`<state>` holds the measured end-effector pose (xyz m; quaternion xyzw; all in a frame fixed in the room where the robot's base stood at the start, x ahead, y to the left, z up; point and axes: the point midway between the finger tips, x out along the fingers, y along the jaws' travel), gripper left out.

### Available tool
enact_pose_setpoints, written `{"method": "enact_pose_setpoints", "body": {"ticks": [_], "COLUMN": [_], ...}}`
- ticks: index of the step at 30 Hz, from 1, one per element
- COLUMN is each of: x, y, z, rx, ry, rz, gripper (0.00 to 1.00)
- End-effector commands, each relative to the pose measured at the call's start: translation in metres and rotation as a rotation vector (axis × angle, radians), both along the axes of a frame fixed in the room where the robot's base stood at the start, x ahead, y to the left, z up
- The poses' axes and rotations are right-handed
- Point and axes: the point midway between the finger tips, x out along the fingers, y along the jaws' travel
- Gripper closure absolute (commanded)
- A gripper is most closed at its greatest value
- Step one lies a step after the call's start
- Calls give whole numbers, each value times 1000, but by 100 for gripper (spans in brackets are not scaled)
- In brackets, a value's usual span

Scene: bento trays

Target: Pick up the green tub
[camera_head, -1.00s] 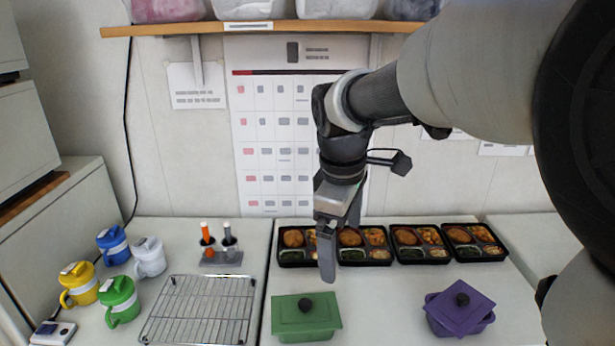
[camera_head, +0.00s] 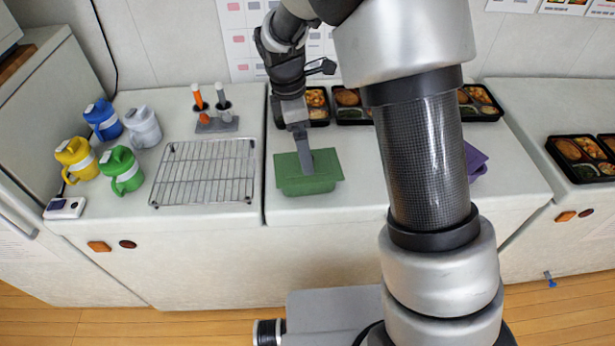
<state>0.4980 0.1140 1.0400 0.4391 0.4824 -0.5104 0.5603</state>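The green tub (camera_head: 309,187) with its flat green lid stands on the white counter, near the front edge and right of the wire rack. My gripper (camera_head: 305,162) points down over the middle of the lid. Its fingers show edge-on as one grey bar, so I cannot tell whether they are open or shut. The tub's dark lid knob is hidden behind the fingers. I cannot tell whether they touch it.
A purple tub (camera_head: 475,160) is partly hidden behind my arm. Bento trays (camera_head: 352,110) line the back of the counter. A wire rack (camera_head: 205,172), a green mug (camera_head: 121,170), other mugs and a holder (camera_head: 216,124) with two upright tools stand at the left.

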Motion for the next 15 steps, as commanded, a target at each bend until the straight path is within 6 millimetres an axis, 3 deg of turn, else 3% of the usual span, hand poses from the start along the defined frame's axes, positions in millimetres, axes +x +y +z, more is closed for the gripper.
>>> {"method": "enact_pose_setpoints", "body": {"ticks": [7, 15], "x": [0, 1], "y": [-4, -12], "z": [-18, -55], "rx": [-2, -1], "ry": [3, 2], "rz": [-1, 0], "gripper": [0, 0]}}
